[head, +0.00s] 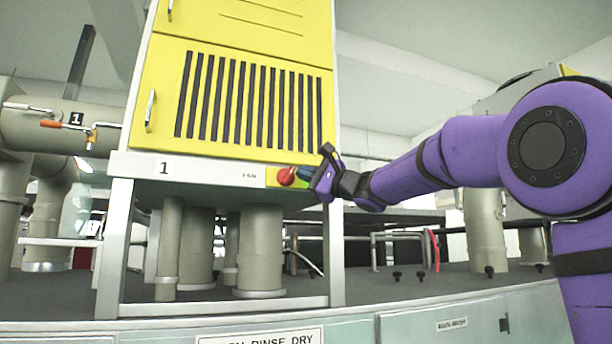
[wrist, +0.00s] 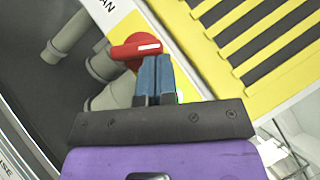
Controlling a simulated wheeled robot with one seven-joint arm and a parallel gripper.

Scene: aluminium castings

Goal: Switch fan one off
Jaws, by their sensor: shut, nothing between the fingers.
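Fan one is the tall yellow-panelled unit (head: 240,90) marked 1 on its front strip. A red rotary switch (head: 286,176) sits at the right end of that strip, on a yellow plate. In the wrist view the red switch (wrist: 135,48) has a handle with a white stripe, just beyond my fingertips. My gripper (head: 308,173) is shut and empty, its blue fingers at the right side of the switch. In the wrist view the shut fingers (wrist: 153,62) overlap part of the switch. I cannot tell whether they touch it.
Grey pipes (head: 262,250) stand beneath the unit between its metal legs. An orange-handled valve (head: 52,124) is on the large pipe at the left. A metal door handle (head: 150,108) sticks out from the yellow panel.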

